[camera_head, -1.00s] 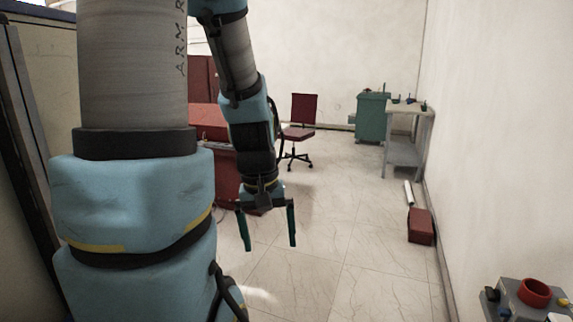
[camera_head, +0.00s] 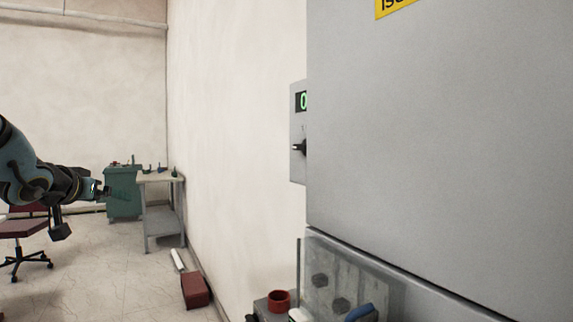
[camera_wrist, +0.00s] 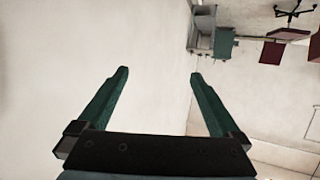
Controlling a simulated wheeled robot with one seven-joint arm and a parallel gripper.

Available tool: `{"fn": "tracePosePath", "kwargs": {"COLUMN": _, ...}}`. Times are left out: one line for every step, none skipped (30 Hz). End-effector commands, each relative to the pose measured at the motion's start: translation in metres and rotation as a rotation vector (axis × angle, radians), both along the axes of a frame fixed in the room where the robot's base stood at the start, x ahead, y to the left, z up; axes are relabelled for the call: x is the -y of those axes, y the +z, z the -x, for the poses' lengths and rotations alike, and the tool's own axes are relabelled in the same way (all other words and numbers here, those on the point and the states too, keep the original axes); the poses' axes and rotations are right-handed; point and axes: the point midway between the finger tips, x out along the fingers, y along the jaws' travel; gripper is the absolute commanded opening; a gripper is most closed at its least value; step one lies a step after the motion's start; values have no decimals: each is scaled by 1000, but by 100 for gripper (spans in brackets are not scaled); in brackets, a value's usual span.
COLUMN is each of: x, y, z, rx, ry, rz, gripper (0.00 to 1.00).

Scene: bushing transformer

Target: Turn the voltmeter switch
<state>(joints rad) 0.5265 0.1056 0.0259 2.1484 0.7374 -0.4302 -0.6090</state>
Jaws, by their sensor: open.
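The voltmeter box (camera_head: 298,165) is a grey panel on the right wall in the head view, partly hidden by a large grey cabinet. It shows a green digit on a dark display (camera_head: 302,101) and a black switch knob (camera_head: 299,148) below it. My gripper (camera_head: 104,191) is at the left of the head view, well apart from the switch. In the wrist view my gripper (camera_wrist: 158,76) has its two green fingers spread with nothing between them. The switch is not in the wrist view.
The large grey cabinet (camera_head: 430,150) fills the right side. Below it are a clear panel (camera_head: 345,275) and a red round part (camera_head: 279,300). A red box (camera_head: 195,290), grey table (camera_head: 162,210), green cabinet (camera_head: 122,195) and chair (camera_head: 25,228) stand further back. Floor between is clear.

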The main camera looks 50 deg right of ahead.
Motion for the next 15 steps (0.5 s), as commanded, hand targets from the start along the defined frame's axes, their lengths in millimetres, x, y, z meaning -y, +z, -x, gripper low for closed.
{"fn": "tracePosePath", "kwargs": {"x": 50, "y": 18, "z": 20, "rx": 60, "ry": -144, "rz": 75, "gripper": 100}}
{"fn": "tracePosePath", "kwargs": {"x": 76, "y": 31, "z": 35, "rx": 86, "ry": -231, "rz": 119, "gripper": 100}}
{"fn": "tracePosePath", "kwargs": {"x": 107, "y": 48, "z": 60, "rx": 114, "ry": -349, "rz": 174, "gripper": 100}}
{"fn": "tracePosePath", "kwargs": {"x": 127, "y": 59, "z": 80, "rx": 127, "ry": -437, "rz": 210, "gripper": 100}}
{"fn": "tracePosePath", "kwargs": {"x": 145, "y": 69, "z": 100, "rx": 137, "ry": -524, "rz": 241, "gripper": 100}}
{"fn": "tracePosePath", "kwargs": {"x": 164, "y": 80, "z": 129, "rx": 142, "ry": -637, "rz": 277, "gripper": 100}}
{"fn": "tracePosePath", "kwargs": {"x": 176, "y": 86, "z": 149, "rx": 141, "ry": -714, "rz": 296, "gripper": 100}}
{"fn": "tracePosePath", "kwargs": {"x": 185, "y": 91, "z": 169, "rx": 138, "ry": -788, "rz": 314, "gripper": 100}}
{"fn": "tracePosePath", "kwargs": {"x": 195, "y": 97, "z": 193, "rx": 132, "ry": -877, "rz": 329, "gripper": 100}}
{"fn": "tracePosePath", "kwargs": {"x": 200, "y": 100, "z": 209, "rx": 126, "ry": -936, "rz": 337, "gripper": 100}}
{"fn": "tracePosePath", "kwargs": {"x": 203, "y": 102, "z": 223, "rx": 120, "ry": -987, "rz": 343, "gripper": 100}}
{"fn": "tracePosePath", "kwargs": {"x": 206, "y": 105, "z": 238, "rx": 111, "ry": -1041, "rz": 347, "gripper": 100}}
{"fn": "tracePosePath", "kwargs": {"x": 207, "y": 106, "z": 246, "rx": 105, "ry": -1073, "rz": 349, "gripper": 100}}
{"fn": "tracePosePath", "kwargs": {"x": 208, "y": 107, "z": 252, "rx": 101, "ry": -1097, "rz": 349, "gripper": 100}}
{"fn": "tracePosePath", "kwargs": {"x": 210, "y": 108, "z": 259, "rx": 95, "ry": -1120, "rz": 350, "gripper": 100}}
